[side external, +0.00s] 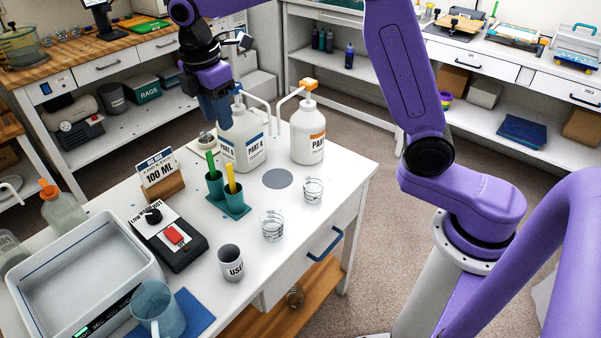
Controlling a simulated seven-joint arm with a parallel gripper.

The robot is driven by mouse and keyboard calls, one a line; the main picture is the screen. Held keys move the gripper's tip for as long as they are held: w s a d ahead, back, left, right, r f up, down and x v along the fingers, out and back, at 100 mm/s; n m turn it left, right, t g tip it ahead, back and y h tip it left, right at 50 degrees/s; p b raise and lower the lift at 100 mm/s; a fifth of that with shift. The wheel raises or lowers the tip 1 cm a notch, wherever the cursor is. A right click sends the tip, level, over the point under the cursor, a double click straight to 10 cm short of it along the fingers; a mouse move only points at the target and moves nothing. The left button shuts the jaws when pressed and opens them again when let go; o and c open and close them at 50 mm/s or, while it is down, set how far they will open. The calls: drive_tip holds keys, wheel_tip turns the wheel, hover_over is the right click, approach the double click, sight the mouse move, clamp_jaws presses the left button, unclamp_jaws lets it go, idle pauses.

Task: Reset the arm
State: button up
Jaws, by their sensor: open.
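My gripper (216,108) hangs at the upper middle of the side external view, fingers pointing down. It is open, and I see nothing held in it. It is just above or in front of the left pump bottle, a white one with a blue-striped label (243,143); I cannot tell whether they touch. A second white bottle with an orange pump and "PART" label (308,138) stands to the right. My purple arm rises from its base at the right and reaches over the white table (345,185).
Two clear cups (313,190) (272,226) stand near a grey disc (277,179). Teal holders (234,203) carry green and yellow sticks. A sign (157,169), black device with red button (169,237), grey cup (230,263), white tray (30,262) and blue jug (158,310) fill the left.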

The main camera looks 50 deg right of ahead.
drive_tip(key=s+d+f+m, duration=0.1)
drive_tip(key=s+d, duration=0.2)
drive_tip(key=s, duration=0.8)
drive_tip(key=s+d+f+m+y, duration=0.1)
drive_tip(key=s+d, duration=0.3)
drive_tip(key=s, duration=0.6)
drive_tip(key=s+d+f+m, duration=0.2)
drive_tip(key=s+d+f, duration=0.1)
drive_tip(key=s, duration=0.8)
drive_tip(key=shift+s+d+m+y, duration=0.3)
drive_tip(key=shift+s+d+m, duration=0.1)
drive_tip(key=shift+d, duration=0.2)
